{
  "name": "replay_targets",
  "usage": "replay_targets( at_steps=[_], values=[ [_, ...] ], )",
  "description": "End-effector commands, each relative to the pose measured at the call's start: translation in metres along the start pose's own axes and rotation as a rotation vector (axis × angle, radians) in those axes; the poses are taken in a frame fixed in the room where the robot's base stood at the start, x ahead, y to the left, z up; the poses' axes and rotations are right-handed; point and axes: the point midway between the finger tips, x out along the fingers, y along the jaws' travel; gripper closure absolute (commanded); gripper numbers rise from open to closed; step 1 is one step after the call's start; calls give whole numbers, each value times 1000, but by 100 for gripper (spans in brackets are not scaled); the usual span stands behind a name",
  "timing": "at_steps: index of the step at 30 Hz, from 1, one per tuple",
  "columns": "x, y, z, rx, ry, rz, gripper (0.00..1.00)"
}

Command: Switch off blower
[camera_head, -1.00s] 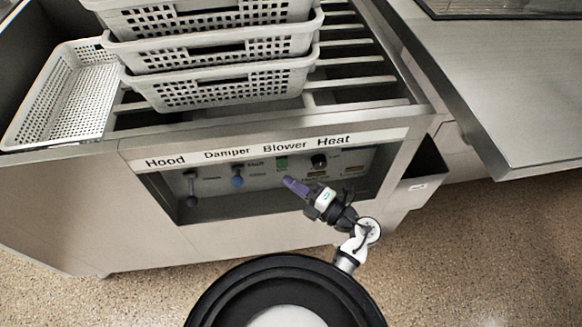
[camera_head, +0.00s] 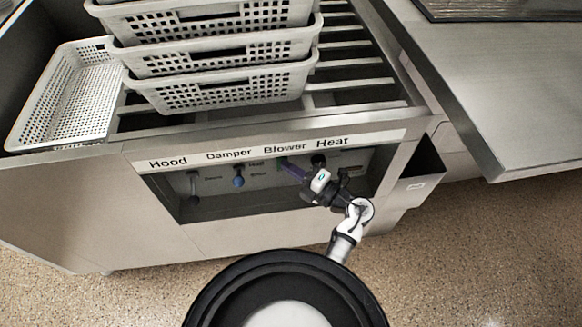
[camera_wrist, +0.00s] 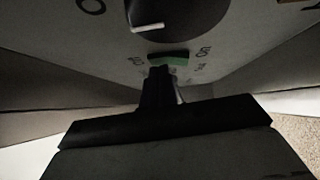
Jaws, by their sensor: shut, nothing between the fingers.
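The blower switch is a green rocker (camera_wrist: 170,61) on the control panel, with small lettering on either side in the wrist view. In the head view only a little green (camera_head: 282,161) shows under the "Blower" label (camera_head: 285,147). My gripper (camera_head: 288,167) is shut and empty, with its purple fingertips inside the panel recess at the blower switch. In the wrist view the dark fingers (camera_wrist: 162,75) reach up to the green rocker's lower edge and hide part of it. I cannot tell whether they touch it or which way the rocker is set.
A black knob (camera_wrist: 180,15) with a white pointer sits beside the switch. Further left are the damper's blue knob (camera_head: 238,182) and the hood lever (camera_head: 194,188). The recess frame (camera_head: 260,224) surrounds the controls. Stacked white baskets (camera_head: 215,88) stand above.

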Motion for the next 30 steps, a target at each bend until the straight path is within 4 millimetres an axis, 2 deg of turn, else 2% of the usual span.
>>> replay_targets(
  at_steps=[5,8,11,21,25,30],
  values=[
    [-2,-1,0,-1,-1,0,100],
    [-11,-2,0,-2,-1,0,100],
    [-28,-2,0,-2,-3,1,100],
    [-105,-2,0,-2,-2,1,100],
    [-124,-1,1,-2,-1,0,100],
    [-137,0,0,-2,0,1,100]
  ],
)
